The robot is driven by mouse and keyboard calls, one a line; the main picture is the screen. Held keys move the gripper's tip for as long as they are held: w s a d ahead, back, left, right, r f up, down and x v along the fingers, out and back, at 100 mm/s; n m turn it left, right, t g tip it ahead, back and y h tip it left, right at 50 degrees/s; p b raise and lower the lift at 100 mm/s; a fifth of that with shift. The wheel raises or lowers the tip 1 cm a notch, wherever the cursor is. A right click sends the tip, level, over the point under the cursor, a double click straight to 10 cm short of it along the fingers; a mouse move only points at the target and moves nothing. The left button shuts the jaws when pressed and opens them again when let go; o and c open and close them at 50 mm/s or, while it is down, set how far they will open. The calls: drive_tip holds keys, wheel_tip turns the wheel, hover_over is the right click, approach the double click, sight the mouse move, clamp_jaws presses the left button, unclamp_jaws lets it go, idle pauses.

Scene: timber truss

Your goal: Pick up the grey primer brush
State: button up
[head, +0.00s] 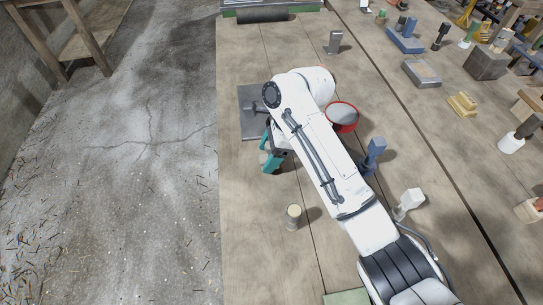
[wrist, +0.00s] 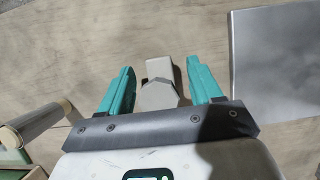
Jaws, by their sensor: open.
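A light grey, angular piece (wrist: 160,88), which looks like the grey primer brush, shows between my fingers in the wrist view. A narrower block forms its far end and a wider body its near end. Gaps show on both sides of it, so it is not clamped. My gripper (wrist: 163,80) is open, with teal fingers either side of it. In the head view my gripper (head: 267,150) is low over the bench beside the grey sheet, and my gripper and arm hide the piece there.
The grey sheet (head: 250,120) lies beside my gripper, also in the wrist view (wrist: 275,55). A red-rimmed tin (head: 342,115), a blue tool (head: 373,157), a whitish tool (head: 411,200) and a small cylinder (head: 293,217) stand nearby. The bench's left edge is close; its left front is clear.

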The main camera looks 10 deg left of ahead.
drive_tip(key=shift+c, duration=0.3)
drive_tip(key=c, duration=1)
drive_tip(key=shift+r, duration=0.55)
drive_tip(key=r, duration=0.2)
drive_tip(key=shift+w+d+r, duration=0.1)
drive_tip(key=shift+w+r, duration=0.1)
drive_tip(key=shift+r, duration=0.1)
drive_tip(key=w+d+r+b, duration=0.2)
drive_tip(key=w+d+r, duration=0.7)
drive_tip(key=d, duration=0.1)
drive_tip(key=shift+w+r, duration=0.15)
